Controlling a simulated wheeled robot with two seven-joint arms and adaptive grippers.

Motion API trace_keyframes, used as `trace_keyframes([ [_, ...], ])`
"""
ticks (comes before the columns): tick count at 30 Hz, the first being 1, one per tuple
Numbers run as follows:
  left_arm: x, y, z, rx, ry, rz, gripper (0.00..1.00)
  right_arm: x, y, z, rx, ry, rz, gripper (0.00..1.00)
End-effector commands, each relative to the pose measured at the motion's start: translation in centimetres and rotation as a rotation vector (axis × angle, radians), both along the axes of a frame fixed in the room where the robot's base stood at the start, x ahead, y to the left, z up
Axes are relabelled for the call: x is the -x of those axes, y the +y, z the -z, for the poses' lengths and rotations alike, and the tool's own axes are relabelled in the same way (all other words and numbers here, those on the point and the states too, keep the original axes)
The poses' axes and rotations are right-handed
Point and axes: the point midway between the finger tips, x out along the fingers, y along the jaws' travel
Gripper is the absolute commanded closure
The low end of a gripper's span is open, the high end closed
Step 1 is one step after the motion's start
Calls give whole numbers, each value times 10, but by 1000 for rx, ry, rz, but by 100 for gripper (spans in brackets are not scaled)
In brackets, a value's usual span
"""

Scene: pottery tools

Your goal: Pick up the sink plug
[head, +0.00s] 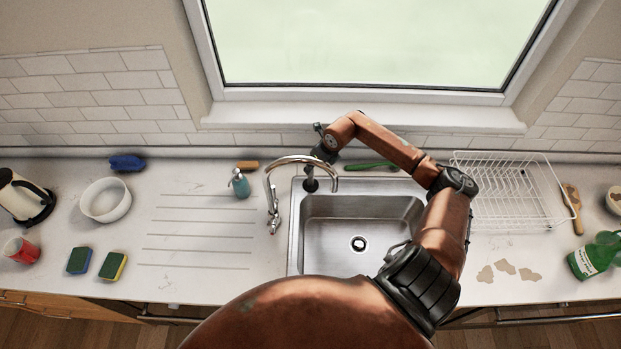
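My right arm reaches over the sink (408,216) from the lower right and bends left at the back. Its gripper (314,168) points down behind the tap, at the sink's back left corner. A small dark round thing, seemingly the sink plug (311,186), is at the fingertips on the sink's rim. The tap spout partly covers this spot, and I cannot tell whether the fingers are closed on it. The sink basin is empty, with its round drain (359,244) in the middle. My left gripper is out of view.
The curved tap (271,205) stands close beside the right gripper. A soap bottle (240,184) and brown block (248,165) are to its left. A green object (371,165) lies behind the sink. A white dish rack (510,195) stands right. The ribbed drainer area is clear.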

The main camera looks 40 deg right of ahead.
Motion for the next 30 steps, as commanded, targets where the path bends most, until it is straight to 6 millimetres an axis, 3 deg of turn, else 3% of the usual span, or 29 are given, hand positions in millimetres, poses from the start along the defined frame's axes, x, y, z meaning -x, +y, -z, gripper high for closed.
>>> trace_keyframes([
  [12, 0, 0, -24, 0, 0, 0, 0, -16, 6, 46, -3, 2, 2, 60],
  [21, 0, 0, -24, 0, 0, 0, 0, -17, 5, 51, 0, 2, 0, 60],
  [30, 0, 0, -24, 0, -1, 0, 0, -17, 5, 51, -1, 2, 0, 81],
])
